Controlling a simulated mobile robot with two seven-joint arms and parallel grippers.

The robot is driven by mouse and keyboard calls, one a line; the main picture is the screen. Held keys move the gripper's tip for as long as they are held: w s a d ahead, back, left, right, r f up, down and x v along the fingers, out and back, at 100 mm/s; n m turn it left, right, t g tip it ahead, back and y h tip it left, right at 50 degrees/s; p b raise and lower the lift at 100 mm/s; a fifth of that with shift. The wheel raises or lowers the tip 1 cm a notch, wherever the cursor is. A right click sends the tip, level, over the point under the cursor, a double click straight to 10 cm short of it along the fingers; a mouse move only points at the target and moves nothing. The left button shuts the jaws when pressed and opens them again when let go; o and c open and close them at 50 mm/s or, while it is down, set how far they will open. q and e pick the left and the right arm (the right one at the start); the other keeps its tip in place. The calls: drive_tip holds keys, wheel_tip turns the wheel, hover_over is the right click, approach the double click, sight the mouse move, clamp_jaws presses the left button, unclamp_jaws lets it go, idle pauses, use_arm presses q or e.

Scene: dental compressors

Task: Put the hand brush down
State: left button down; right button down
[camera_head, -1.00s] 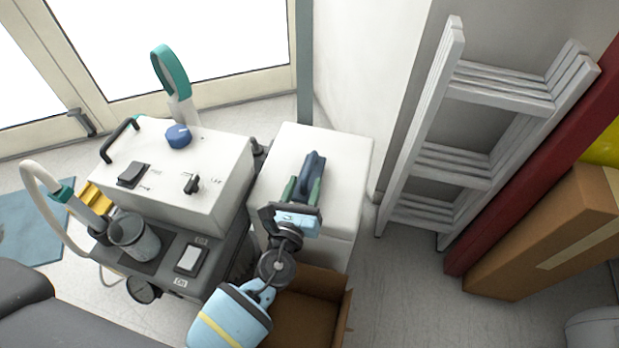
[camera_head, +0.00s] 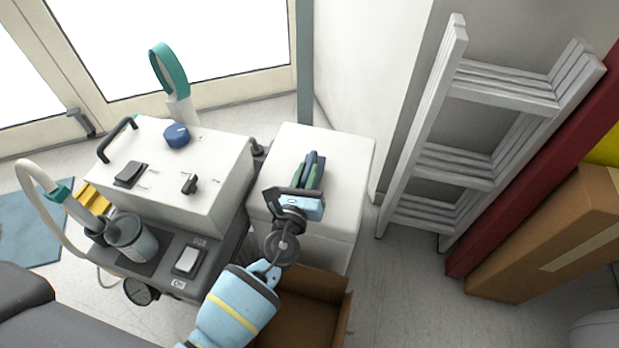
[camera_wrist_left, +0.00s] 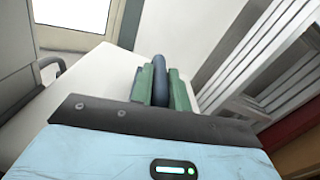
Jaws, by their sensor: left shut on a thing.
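The dark blue hand brush (camera_head: 321,163) is over the white top of a box-like cabinet (camera_head: 346,150). My left gripper (camera_head: 308,174) is shut on it, with a green finger on either side. In the left wrist view the rounded dark blue handle (camera_wrist_left: 160,78) stands between the two green fingers (camera_wrist_left: 159,90). The gripper body hides the near part of the brush. I cannot tell whether the brush touches the cabinet top. My right gripper is not in view.
A white compressor unit (camera_head: 185,165) with a blue knob stands close on the left. An open cardboard box (camera_head: 305,310) is below my left arm. A grey ladder (camera_head: 425,160) leans at the right. The cabinet top around the brush is clear.

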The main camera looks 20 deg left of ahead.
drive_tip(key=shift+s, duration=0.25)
